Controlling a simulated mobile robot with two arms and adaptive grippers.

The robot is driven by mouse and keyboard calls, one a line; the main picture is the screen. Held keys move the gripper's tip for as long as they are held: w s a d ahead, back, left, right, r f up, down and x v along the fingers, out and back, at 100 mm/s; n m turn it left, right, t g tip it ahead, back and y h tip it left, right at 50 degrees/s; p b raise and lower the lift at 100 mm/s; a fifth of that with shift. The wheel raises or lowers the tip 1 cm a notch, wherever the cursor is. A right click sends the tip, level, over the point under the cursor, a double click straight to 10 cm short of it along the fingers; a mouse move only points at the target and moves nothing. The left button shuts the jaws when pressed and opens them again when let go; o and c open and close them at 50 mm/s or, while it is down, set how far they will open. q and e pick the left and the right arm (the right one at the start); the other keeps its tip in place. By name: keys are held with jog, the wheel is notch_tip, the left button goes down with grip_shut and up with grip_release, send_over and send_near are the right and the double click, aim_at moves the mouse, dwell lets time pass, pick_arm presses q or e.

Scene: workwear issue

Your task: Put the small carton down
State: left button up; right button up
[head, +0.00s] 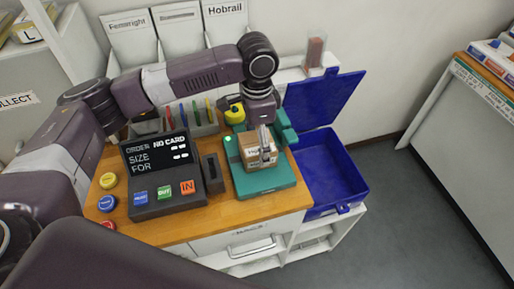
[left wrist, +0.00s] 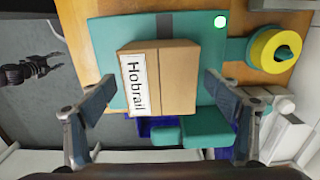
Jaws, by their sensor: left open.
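The small carton (head: 258,150) is a brown box with a white label. It sits on the teal plate of a scale-like device (head: 265,186) on the wooden counter. In the left wrist view the carton (left wrist: 176,80) shows its "Hobrail" label and rests on the teal plate (left wrist: 215,50). My left gripper (head: 266,145) is over the carton. In the left wrist view its open fingers (left wrist: 161,78) stand on either side of the box, with a narrow gap at the right finger. Whether the left finger touches cannot be told.
A black order terminal (head: 161,170) with buttons stands left of the plate. A blue bin (head: 333,175) with its lid raised is to the right. A yellow roll (head: 235,114) and pens stand behind. The counter's front strip (head: 230,228) is clear.

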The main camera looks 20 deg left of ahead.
aim_at(257, 142)
pick_arm(q)
notch_tip(257, 142, up, 9)
jog(key=shift+r+b, duration=0.2)
jog(key=shift+b, duration=0.65)
